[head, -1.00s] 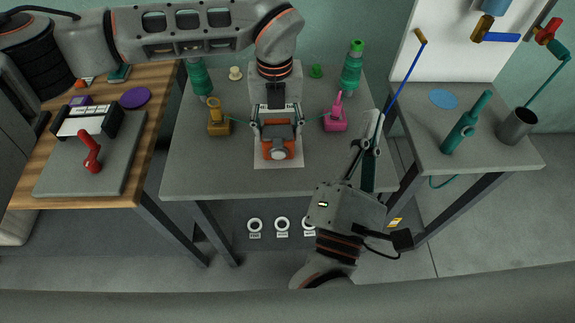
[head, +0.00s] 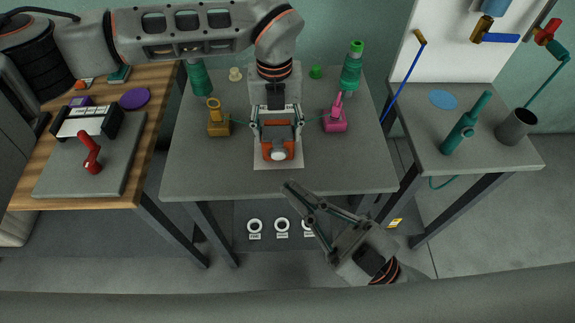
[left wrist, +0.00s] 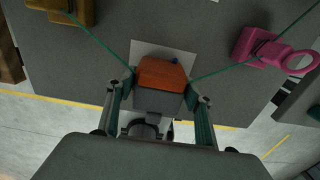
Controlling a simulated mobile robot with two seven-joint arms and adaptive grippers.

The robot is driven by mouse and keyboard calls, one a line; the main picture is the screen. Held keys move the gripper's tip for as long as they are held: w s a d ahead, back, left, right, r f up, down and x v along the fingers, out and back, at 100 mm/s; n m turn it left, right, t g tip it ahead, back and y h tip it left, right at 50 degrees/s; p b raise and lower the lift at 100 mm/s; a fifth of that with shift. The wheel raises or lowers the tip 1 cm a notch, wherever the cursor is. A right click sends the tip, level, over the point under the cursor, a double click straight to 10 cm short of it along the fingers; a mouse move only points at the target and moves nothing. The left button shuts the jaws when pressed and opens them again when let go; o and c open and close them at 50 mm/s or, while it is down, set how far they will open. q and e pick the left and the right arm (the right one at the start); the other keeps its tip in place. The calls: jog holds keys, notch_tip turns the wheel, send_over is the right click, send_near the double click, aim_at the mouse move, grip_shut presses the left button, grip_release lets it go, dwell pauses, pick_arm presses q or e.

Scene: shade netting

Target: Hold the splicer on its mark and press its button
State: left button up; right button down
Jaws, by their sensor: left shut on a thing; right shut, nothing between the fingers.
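The splicer (head: 279,150) is an orange and grey block on a white mark sheet (head: 292,163) on the middle table. My left gripper (head: 277,136) comes down from above and is shut on the splicer, a finger on each side. The left wrist view shows the splicer (left wrist: 160,84) between the fingers, with the white sheet (left wrist: 150,50) partly beneath it. A round grey part faces the front edge; I cannot tell whether it is the button. My right gripper (head: 289,186) is shut and empty, in front of and below the splicer, near the table's front edge.
A yellow clamp (head: 218,121) and a pink clamp (head: 335,117) flank the splicer, with green line running towards it from both. Green spools (head: 351,72) stand behind. The table's front left is clear.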

jog(key=w+d+f+n+h, duration=0.1)
jog(key=d+f+n+h, duration=0.2)
jog(key=f+n, duration=0.2)
jog(key=w+d+f+n+g+h, duration=0.1)
jog(key=w+d+f+n+h, duration=0.1)
jog(key=f+n, duration=0.3)
notch_tip(320, 180, down, 5)
jog(key=shift+w+d+r+n+h, duration=0.2)
jog(key=shift+d+n+h, duration=0.2)
jog(key=shift+d+h, duration=0.35)
jog(key=shift+a, duration=0.15)
send_near(274, 157)
jog(key=a, duration=0.4)
jog(key=shift+w+a+r, duration=0.1)
jog(key=shift+w+r, duration=0.05)
jog(key=shift+r, duration=0.05)
jog(key=shift+w, duration=1.9)
